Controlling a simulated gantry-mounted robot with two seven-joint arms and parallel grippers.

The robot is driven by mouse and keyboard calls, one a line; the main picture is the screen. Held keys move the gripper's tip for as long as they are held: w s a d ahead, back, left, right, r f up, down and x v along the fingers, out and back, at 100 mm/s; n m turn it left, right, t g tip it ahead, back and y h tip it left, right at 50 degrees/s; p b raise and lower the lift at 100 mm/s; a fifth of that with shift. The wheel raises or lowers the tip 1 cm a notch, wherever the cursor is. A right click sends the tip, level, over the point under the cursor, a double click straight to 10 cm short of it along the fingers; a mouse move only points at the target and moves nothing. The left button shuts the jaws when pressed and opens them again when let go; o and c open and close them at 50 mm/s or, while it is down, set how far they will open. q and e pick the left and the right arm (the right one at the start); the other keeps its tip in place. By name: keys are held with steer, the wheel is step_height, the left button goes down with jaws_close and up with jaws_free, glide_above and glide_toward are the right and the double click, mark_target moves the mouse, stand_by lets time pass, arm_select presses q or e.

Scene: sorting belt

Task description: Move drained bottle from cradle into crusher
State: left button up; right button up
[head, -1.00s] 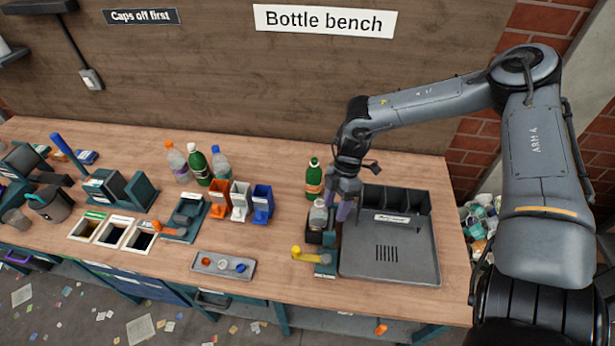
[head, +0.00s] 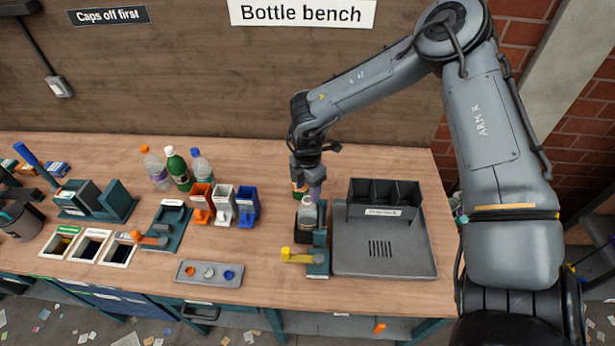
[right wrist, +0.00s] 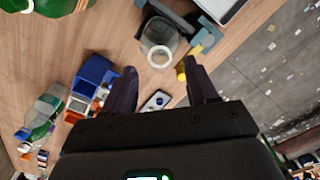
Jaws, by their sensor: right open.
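A clear, capless bottle (head: 307,214) stands upright in a dark and teal fixture (head: 318,262) with a yellow lever (head: 297,256). I cannot tell whether this fixture is the cradle or the crusher. My left gripper is out of view.
A grey tray (head: 384,262) with a dark compartment rack is just right of the fixture. Several bottles, coloured bins and a cap tray (head: 209,283) stand left. Bare wood lies between.

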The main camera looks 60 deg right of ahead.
mark_target(307, 196)
steer(key=shift+f, duration=2.1)
jaws_close()
steer(key=shift+r, duration=0.2)
